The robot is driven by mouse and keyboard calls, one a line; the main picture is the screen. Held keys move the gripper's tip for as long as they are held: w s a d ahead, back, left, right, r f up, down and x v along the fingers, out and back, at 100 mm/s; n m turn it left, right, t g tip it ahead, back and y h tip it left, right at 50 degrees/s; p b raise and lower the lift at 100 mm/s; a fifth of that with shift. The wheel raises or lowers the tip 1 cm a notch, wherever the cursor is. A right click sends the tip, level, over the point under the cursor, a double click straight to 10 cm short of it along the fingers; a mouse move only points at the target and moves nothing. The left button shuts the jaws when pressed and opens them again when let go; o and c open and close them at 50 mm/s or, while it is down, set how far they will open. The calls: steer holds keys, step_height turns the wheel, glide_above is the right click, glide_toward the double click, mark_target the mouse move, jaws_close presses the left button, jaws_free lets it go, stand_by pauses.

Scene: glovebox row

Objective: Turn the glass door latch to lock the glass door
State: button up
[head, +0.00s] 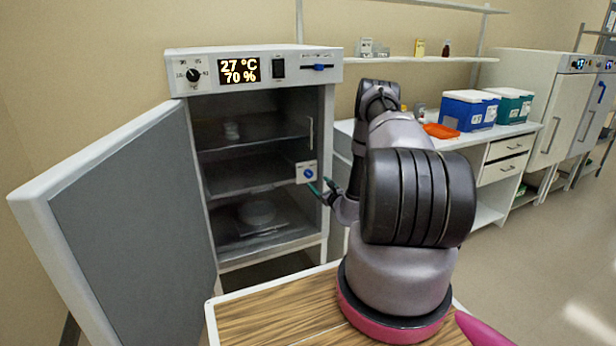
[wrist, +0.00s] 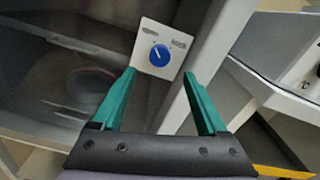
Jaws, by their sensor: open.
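The glass door latch is a blue round knob (head: 308,173) on a small white plate at the right edge of the cabinet's inner glass door (head: 255,150). The glass door looks closed across the shelves. In the wrist view the knob (wrist: 160,55) sits on its plate just beyond the fingertips, with a small mark on its face. My gripper (head: 322,188) has green fingers that stand open and empty, apart from the knob. In the wrist view the gripper (wrist: 158,74) has one finger on each side of the knob's lower area.
The cabinet's grey outer door (head: 130,200) stands wide open at the left. A handle (head: 310,133) is above the latch. A bench at the right carries an orange tray (head: 440,131), a blue box (head: 468,112) and a green box (head: 512,106). Floor at the far right is clear.

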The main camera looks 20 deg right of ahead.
mark_target(310, 175)
steer(key=w, duration=0.9)
steer(key=shift+a, duration=0.15)
steer(key=shift+s, duration=0.1)
jaws_close()
